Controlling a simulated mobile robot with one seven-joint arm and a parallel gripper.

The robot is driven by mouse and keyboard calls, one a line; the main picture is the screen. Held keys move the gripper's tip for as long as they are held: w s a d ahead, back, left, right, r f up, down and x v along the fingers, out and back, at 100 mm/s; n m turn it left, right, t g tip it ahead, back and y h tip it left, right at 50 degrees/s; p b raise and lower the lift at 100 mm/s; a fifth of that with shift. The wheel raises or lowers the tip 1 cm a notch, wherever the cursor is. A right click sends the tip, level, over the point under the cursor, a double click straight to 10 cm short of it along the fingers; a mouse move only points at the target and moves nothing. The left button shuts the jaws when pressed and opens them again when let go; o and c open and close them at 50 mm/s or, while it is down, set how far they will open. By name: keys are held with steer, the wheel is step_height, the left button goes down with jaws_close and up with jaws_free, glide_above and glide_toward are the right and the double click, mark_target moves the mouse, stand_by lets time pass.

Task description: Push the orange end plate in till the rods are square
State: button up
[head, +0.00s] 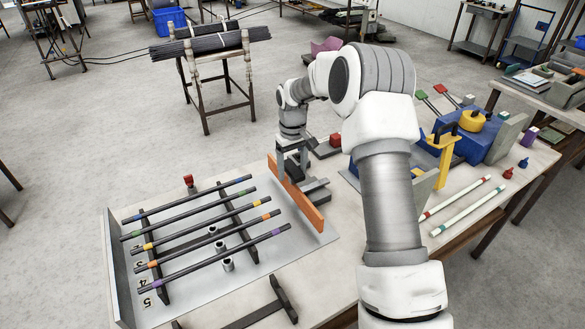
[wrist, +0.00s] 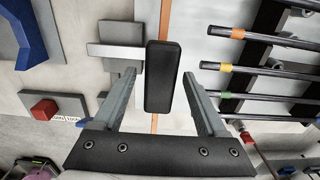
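The orange end plate (head: 309,207) stands on edge at the right end of the grey rod tray (head: 190,292). Several dark rods (head: 205,213) with coloured bands lie across black supports, left of the plate. Their right ends are staggered and apart from the plate. In the wrist view, rod ends (wrist: 222,66) point at the plate's thin orange edge (wrist: 165,18). A black handle (wrist: 163,95) sits over the plate. My gripper (wrist: 160,74) is open, with one finger on each side of the handle and a gap visible at the left finger. It shows above the plate (head: 291,163).
A grey guide block (head: 314,186) sits right of the plate. A red block (head: 335,140), a blue machine (head: 485,140) and two pale rods (head: 467,206) are further right. Small upright cylinders (head: 228,265) stand among the rods. A rod rack (head: 212,75) stands behind.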

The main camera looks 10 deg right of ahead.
jaws_close()
steer(key=shift+a, duration=0.1)
stand_by(1.2)
